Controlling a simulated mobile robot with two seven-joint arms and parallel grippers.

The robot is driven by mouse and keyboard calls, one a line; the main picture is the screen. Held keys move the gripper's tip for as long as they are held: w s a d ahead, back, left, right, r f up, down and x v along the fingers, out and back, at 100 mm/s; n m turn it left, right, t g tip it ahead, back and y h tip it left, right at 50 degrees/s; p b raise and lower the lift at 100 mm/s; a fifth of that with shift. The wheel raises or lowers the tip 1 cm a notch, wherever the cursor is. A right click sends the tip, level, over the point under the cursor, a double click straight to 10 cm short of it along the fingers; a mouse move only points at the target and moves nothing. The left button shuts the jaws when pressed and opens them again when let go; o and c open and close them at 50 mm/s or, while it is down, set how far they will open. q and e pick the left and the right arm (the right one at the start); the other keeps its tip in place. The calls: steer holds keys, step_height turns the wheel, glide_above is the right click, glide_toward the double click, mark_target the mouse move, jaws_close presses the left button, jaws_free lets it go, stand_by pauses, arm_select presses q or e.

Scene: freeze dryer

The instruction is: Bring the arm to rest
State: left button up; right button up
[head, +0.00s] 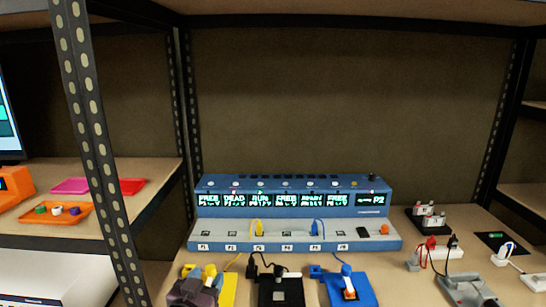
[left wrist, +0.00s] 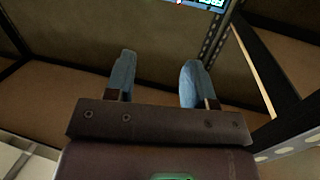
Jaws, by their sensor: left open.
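My left gripper (head: 197,270) shows at the bottom left of the head view, a dark brown body low in front of the blue device, beside a yellow pad. In the left wrist view its two blue fingers (left wrist: 157,82) stand wide apart with nothing between them. The gripper is open and empty. My right gripper is not in view.
A blue device (head: 295,241) with a row of displays and sockets stands on the shelf. A yellow pad (head: 229,289), a black pad and a blue pad (head: 364,287) with plugs lie before it. Power strips (head: 437,254) lie right. A perforated post (head: 95,165) rises left.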

arm_select(q)
steer(key=s+a+f+g+y, duration=0.1)
steer(key=s+a+f, duration=0.3)
steer(key=s, duration=0.6)
steer(key=s+a+f+n+g+y, duration=0.1)
steer(key=s+a+f+g, duration=0.2)
steer(key=s+f, duration=0.5)
steer(key=s+a+f+g+y+p, duration=0.1)
steer(key=s+a+f, duration=0.4)
steer(key=s, duration=0.8)
step_height(320, 180, down, 2)
steer(key=shift+s+f+n+g+y, duration=0.1)
steer(key=shift+s+n+g+y, duration=0.1)
steer(key=shift+n+g+y, duration=0.15)
